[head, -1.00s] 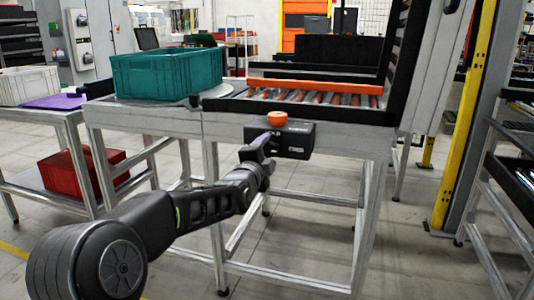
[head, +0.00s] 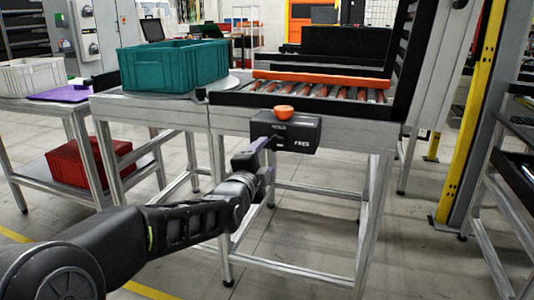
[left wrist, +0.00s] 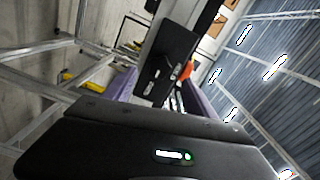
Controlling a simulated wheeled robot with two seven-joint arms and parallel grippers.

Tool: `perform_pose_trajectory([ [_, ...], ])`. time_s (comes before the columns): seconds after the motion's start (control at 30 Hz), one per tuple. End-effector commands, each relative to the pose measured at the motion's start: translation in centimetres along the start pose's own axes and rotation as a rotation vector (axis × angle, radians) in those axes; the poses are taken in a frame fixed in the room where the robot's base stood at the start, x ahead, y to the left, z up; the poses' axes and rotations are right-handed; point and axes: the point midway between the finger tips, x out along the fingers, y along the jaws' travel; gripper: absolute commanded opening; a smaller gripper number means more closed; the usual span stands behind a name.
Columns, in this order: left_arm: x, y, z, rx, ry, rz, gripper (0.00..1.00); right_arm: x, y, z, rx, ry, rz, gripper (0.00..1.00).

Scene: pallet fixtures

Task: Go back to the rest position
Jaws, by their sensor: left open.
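My left gripper (head: 262,160) is at the end of the left arm in the head view, in front of and slightly below a black control box (head: 286,132) with an orange button (head: 284,112) on top. The box is fixed to the front of the roller table. The gripper's purple fingers are apart with nothing seen between them. In the left wrist view the gripper (left wrist: 158,88) shows the black box (left wrist: 166,62) beyond its open fingers, with the orange button (left wrist: 186,70) at its side. They seem apart from the box. My right gripper is in neither view.
A teal crate (head: 172,70) stands on the metal table, left of the orange rollers (head: 320,91). A red crate (head: 78,163) is on a low shelf at left, and a white crate (head: 32,77) above it. A yellow post (head: 470,115) stands at right. The floor in front is clear.

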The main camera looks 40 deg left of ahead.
Motion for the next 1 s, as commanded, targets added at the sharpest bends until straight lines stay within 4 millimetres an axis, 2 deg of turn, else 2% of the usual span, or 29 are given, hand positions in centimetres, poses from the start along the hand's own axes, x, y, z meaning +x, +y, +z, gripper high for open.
perform_pose_trajectory([
  [0.57,0.0,0.0,0.0,-0.022,0.0,-0.001,0.65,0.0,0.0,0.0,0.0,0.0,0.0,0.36],
  [0.67,0.0,0.1,0.0,-0.1,-0.001,0.002,0.65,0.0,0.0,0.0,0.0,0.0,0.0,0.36],
  [0.77,-0.1,0.7,0.1,-0.266,-0.007,0.017,0.65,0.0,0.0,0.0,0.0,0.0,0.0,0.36],
  [0.83,-0.2,2.6,0.0,-0.44,-0.02,0.054,0.65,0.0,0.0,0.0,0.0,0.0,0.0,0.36],
  [0.87,-0.1,4.5,-0.2,-0.529,-0.032,0.09,0.65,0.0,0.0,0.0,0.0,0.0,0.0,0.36],
  [0.9,0.0,7.8,-0.7,-0.646,-0.051,0.151,0.65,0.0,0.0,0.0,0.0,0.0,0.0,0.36],
  [0.97,-0.1,12.5,-1.6,-0.798,-0.086,0.239,0.65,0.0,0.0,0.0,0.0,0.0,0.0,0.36],
  [1.0,-0.3,15.8,-2.4,-0.888,-0.114,0.299,0.65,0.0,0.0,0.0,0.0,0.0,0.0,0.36],
])
